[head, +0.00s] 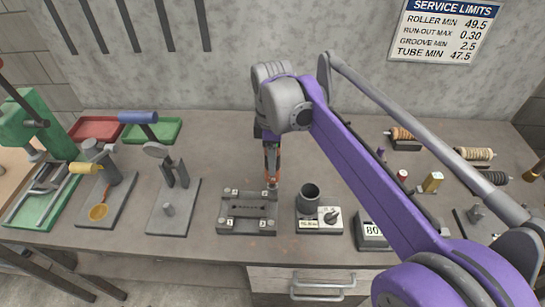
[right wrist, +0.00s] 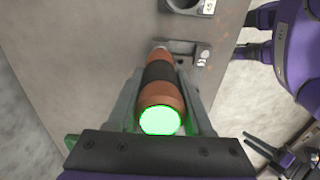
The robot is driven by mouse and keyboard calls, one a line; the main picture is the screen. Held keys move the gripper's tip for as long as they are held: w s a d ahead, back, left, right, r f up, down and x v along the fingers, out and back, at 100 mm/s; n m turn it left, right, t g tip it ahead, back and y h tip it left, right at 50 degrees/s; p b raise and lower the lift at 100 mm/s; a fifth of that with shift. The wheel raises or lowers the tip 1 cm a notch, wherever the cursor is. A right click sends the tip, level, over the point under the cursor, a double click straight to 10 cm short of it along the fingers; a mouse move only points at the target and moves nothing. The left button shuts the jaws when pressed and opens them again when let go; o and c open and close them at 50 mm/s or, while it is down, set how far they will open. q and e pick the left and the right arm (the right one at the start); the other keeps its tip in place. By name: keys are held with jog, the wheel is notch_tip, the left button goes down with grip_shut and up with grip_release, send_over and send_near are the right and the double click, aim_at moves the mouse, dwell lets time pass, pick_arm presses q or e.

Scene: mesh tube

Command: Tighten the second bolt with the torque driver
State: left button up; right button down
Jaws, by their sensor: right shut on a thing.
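My right gripper (head: 271,163) is shut on the torque driver (head: 272,172), an orange tool with a black band. In the right wrist view the driver (right wrist: 160,80) sits between both fingers, its round end cap lit bright green. The driver points down at the back right corner of a dark grey bolt plate (head: 247,227). Its tip is at or just above the bolt there; contact is too small to tell. Pale corner pads (head: 232,191) show on the plate. The bolt under the driver is hidden. My left gripper cannot be made out clearly.
Right of the plate are a dark cup on a dial box (head: 330,217) and a grey display box (head: 371,237). Left are a grey stand (head: 173,212), a stand with a yellow handle (head: 100,212) and a green press (head: 30,125). Red and green trays (head: 160,131) lie behind.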

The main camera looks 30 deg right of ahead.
pick_arm(q)
jog(key=shift+s+f, duration=0.1)
jog(key=shift+f, duration=0.15)
pick_arm(e)
jog(key=shift+f, duration=0.5)
dwell(0.8)
pick_arm(q)
jog(key=shift+r, duration=0.25)
pick_arm(e)
jog(key=shift+f, duration=0.35)
dwell(1.0)
pick_arm(q)
jog(key=shift+w+r, duration=0.2)
pick_arm(e)
jog(key=shift+r, duration=0.1)
jog(key=shift+r+p, duration=1.7)
jog(key=shift+r, duration=1.35)
pick_arm(q)
jog(key=shift+t, duration=0.3)
jog(key=r, duration=0.1)
jog(key=w+r, duration=0.1)
jog(key=r, duration=0.1)
jog(key=w+r, duration=0.1)
jog(key=shift+r, duration=0.3)
pick_arm(e)
jog(key=shift+w, duration=0.1)
